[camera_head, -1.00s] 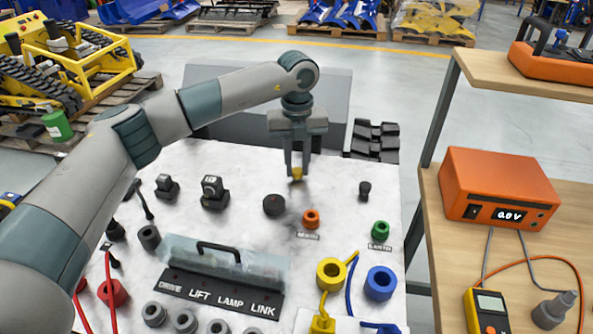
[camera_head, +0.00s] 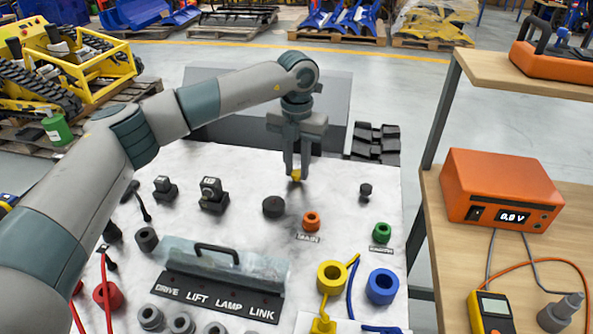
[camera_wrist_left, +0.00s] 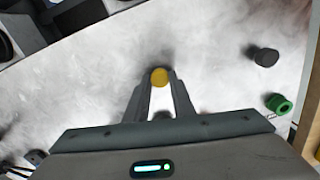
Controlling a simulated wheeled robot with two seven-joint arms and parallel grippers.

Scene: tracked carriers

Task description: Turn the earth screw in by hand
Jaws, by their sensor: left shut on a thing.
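The earth screw is a small yellow knob (camera_head: 296,176) near the back edge of the white panel. My left gripper (camera_head: 296,170) points down at it and is shut on it from both sides. In the left wrist view the yellow round head (camera_wrist_left: 159,77) sits between the two fingertips (camera_wrist_left: 160,84). The fingers hide its sides, and the screw's lower part and hole cannot be made out. My right gripper is not in view.
On the white panel (camera_head: 235,160) stand a black knob (camera_head: 273,207), an orange socket (camera_head: 311,221), a green socket (camera_head: 381,233) and a clear-covered bar with a handle (camera_head: 218,252). An orange meter box (camera_head: 500,190) sits on the shelf at right.

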